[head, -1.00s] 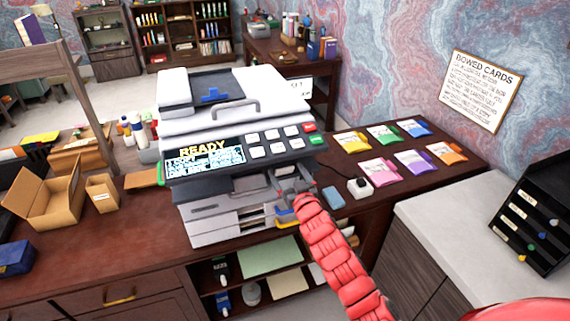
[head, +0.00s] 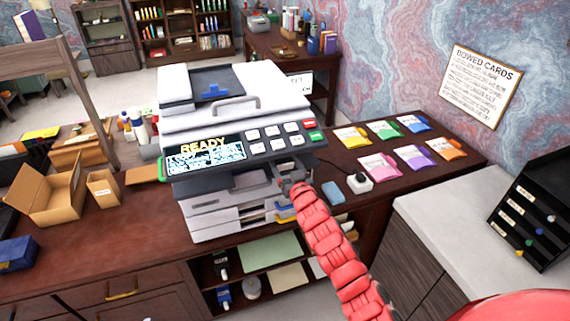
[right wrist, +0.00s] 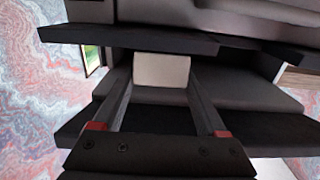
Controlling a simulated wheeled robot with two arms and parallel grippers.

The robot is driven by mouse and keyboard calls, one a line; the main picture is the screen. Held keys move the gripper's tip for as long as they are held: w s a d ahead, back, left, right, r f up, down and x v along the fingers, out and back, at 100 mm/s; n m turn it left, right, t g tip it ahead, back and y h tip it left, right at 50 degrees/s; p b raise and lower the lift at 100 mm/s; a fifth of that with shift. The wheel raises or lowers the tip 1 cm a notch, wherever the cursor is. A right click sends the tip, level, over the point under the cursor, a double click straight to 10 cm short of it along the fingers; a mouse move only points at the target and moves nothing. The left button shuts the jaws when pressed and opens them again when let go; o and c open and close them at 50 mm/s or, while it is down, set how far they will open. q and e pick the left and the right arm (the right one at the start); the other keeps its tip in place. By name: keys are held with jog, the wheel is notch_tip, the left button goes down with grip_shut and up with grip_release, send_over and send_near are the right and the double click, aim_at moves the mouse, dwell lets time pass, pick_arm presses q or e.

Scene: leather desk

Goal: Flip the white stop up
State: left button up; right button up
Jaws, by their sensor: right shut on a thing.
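The white stop (right wrist: 161,70) shows as a small pale block between my fingertips in the right wrist view, under a dark overhanging edge. My right gripper (right wrist: 161,84) is shut on it, with one finger at each side. In the head view, my right gripper (head: 289,187) reaches in at the right side of the printer (head: 205,205), below its button panel. The stop itself cannot be made out there, as the gripper and the printer's edge hide it. My left gripper is not in view.
Several coloured card packs (head: 380,166) lie on the desk right of the printer, with a small white device (head: 359,184) and a blue block (head: 332,193) nearer. An open cardboard box (head: 50,200) stands left. A grey-topped cabinet (head: 450,215) is at the right.

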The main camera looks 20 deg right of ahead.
jog(key=shift+c, duration=1.3)
jog(key=g+p, duration=0.1)
jog(key=p, duration=0.1)
jog(key=r+g+p, duration=0.1)
jog(key=p, duration=0.1)
jog(key=shift+w+p, duration=0.35)
jog(key=shift+p, duration=0.05)
jog(key=f+g+b, duration=0.1)
jog(key=b, duration=0.2)
jog(key=g+b, duration=0.1)
jog(key=b, duration=0.2)
jog(key=shift+w+f, duration=0.3)
jog(key=shift+f, duration=0.1)
jog(key=shift+r, duration=0.35)
jog(key=o, duration=1.3)
